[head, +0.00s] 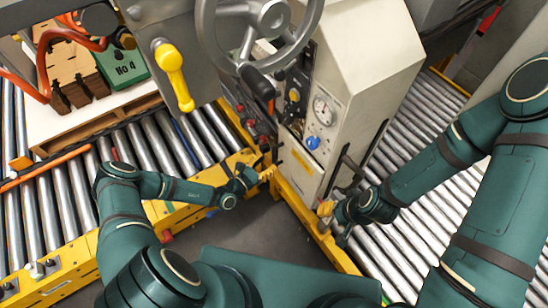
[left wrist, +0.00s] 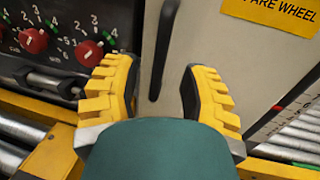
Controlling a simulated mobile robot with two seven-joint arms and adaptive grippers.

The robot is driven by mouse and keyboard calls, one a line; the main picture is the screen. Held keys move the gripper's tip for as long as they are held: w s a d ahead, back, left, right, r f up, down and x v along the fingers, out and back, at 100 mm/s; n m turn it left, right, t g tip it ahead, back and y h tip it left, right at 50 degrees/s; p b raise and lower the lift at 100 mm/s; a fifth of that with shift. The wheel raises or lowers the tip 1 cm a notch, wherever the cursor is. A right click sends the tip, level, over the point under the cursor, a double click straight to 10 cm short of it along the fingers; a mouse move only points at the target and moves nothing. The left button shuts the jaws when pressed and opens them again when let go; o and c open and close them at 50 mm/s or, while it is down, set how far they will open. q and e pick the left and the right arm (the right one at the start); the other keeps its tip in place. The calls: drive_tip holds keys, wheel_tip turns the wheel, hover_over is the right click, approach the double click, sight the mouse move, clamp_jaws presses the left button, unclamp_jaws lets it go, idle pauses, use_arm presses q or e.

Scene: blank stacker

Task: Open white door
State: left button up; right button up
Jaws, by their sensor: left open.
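The white door (head: 308,178) is the light lower panel of the cabinet in the head view. In the left wrist view the door (left wrist: 215,40) carries a yellow "spare wheel" label (left wrist: 270,12) and a black vertical handle (left wrist: 163,50) near its left edge. My left gripper (head: 266,174) is in front of the door's left side. In the left wrist view its yellow fingers (left wrist: 160,88) are open, with the handle's lower part between them in the picture; no contact shows. My right gripper (head: 326,210) is low at the cabinet's right side; its finger opening is unclear.
A panel with red knobs (left wrist: 35,40) and a dark bar lies left of the door. A large grey handwheel (head: 262,15) and yellow lever (head: 174,75) are above. Roller conveyors (head: 30,220) flank the cabinet, with yellow rails (head: 310,220) near its base.

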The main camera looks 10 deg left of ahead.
sight(273, 158)
use_arm(q)
drive_tip(key=shift+b+x, duration=0.3)
drive_tip(key=shift+x, duration=1.6)
clamp_jaws()
